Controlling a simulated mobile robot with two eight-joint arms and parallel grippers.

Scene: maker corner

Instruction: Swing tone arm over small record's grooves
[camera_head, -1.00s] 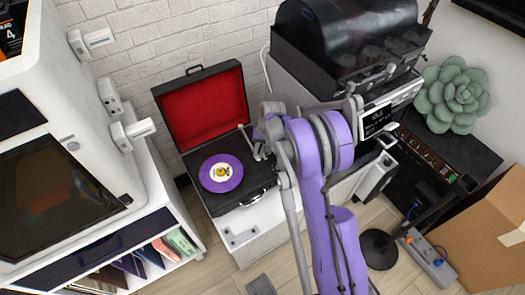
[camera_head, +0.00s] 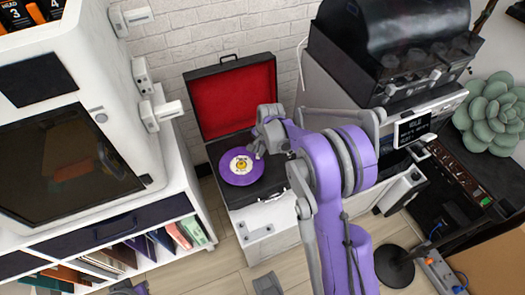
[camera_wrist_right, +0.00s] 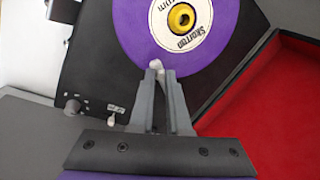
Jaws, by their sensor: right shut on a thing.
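A purple record (camera_head: 241,167) with a white and yellow label lies on the black case-style record player (camera_head: 274,183), whose red-lined lid (camera_head: 237,98) stands open. My right gripper (camera_head: 259,151) is at the right edge of the record. In the wrist view my right gripper (camera_wrist_right: 159,77) is shut on the tone arm (camera_wrist_right: 156,64), whose pale tip shows between the fingertips. That tip appears over the outer part of the record (camera_wrist_right: 172,45); its height above the surface is unclear. Most of the tone arm is hidden by the fingers.
A white cabinet (camera_head: 183,240) with books stands left of the player. A black-lidded machine (camera_head: 385,50) on a grey unit stands to the right. A green succulent (camera_head: 492,110) and a power strip (camera_head: 440,272) are farther right. The lid stands close to the brick wall (camera_head: 205,45).

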